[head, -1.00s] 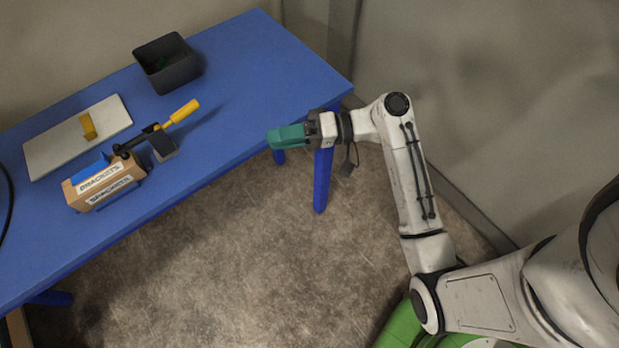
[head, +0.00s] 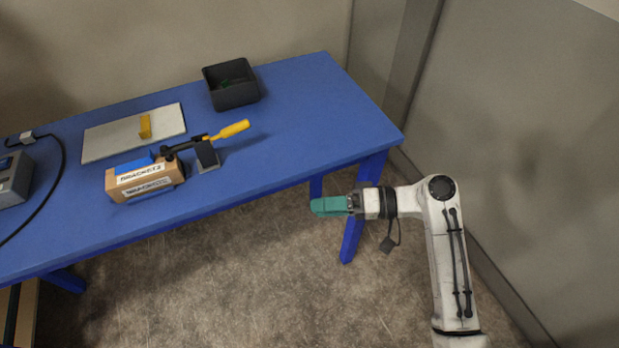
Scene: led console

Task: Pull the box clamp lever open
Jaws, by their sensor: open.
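The clamp lever (head: 229,131) has a yellow handle that points right and slightly up from a dark clamp mechanism. The clamp's grey base (head: 207,157) stands on the blue table, right of the box. Its dark arm reaches left to the top of the brown cardboard box (head: 116,186), which bears "BRACKETS" labels. My gripper (head: 318,206) has teal fingers and is off the table's front edge, to the right of and nearer than the lever, touching nothing. The gap between the fingers is hard to make out from this angle, but the gripper is open and empty.
The blue table (head: 310,120) has free room right of the lever. A dark bin (head: 233,99) stands behind it. A pale board (head: 100,144) with a yellow block (head: 145,126) lies behind the box. A grey device (head: 14,180) with a black cable is at far left.

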